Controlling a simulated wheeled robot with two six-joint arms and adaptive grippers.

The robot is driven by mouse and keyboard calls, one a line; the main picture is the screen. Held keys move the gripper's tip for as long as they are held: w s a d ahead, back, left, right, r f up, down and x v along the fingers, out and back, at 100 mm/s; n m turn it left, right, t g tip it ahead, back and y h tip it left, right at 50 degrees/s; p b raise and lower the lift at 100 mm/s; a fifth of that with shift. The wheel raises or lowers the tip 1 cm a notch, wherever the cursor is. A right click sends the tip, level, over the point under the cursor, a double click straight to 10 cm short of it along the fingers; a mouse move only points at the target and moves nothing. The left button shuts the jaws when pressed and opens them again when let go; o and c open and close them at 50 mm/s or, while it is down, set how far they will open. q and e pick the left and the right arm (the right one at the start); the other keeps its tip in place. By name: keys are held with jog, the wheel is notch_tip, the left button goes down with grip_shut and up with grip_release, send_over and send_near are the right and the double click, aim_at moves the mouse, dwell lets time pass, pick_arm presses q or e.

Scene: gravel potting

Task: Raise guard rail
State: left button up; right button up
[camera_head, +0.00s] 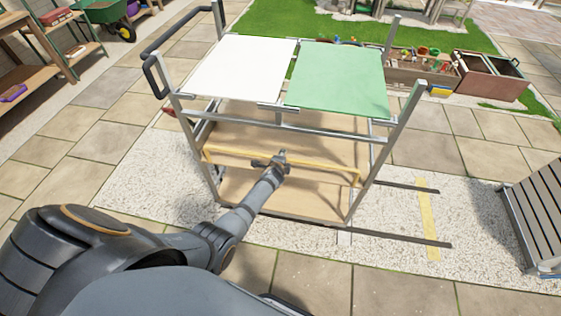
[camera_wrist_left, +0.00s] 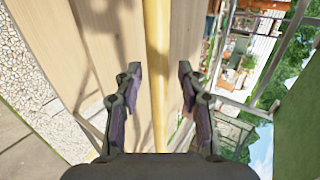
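The guard rail is a yellow bar (camera_head: 232,152) across the front of a metal-framed cart, between its two boards and at about mid-height. My left gripper (camera_head: 280,160) is at the middle of this bar. In the left wrist view the two fingers (camera_wrist_left: 159,76) stand apart, with the yellow bar (camera_wrist_left: 157,40) running between them. A gap shows on each side of the bar, so the fingers do not look closed on it. My right gripper is in neither view.
The cart has a white top panel (camera_head: 245,68), a green top panel (camera_head: 340,78) and metal corner posts (camera_head: 397,132). Dark rails (camera_head: 395,238) and a yellow strip (camera_head: 428,215) lie on gravel at right. A slatted piece (camera_head: 535,215) stands far right.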

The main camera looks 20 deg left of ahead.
pick_arm(q)
jog(key=v, duration=1.1)
jog(key=shift+r, duration=0.3)
jog(key=shift+s, duration=0.15)
jog(key=s+f+n+g+h, duration=0.1)
jog(key=s+f+n+g, duration=0.25)
jog(key=s+f, duration=0.75)
jog(key=s+f+n+g+h, duration=0.15)
jog(key=s+f+n, duration=0.25)
jog(key=s+f, duration=0.75)
jog(key=s+a+f+n+g, duration=0.1)
jog(key=s+f+n+g, duration=0.1)
jog(key=s+f, duration=0.4)
jog(key=s+a+f+n+g, duration=0.1)
jog(key=s+f+n, duration=0.4)
jog(key=s, duration=1.1)
jog(key=shift+s+a+f+g+y, duration=0.4)
jog(key=shift+f+g, duration=0.25)
jog(key=shift+g, duration=0.25)
jog(key=shift+w+d, duration=0.1)
jog(key=shift+w, duration=0.1)
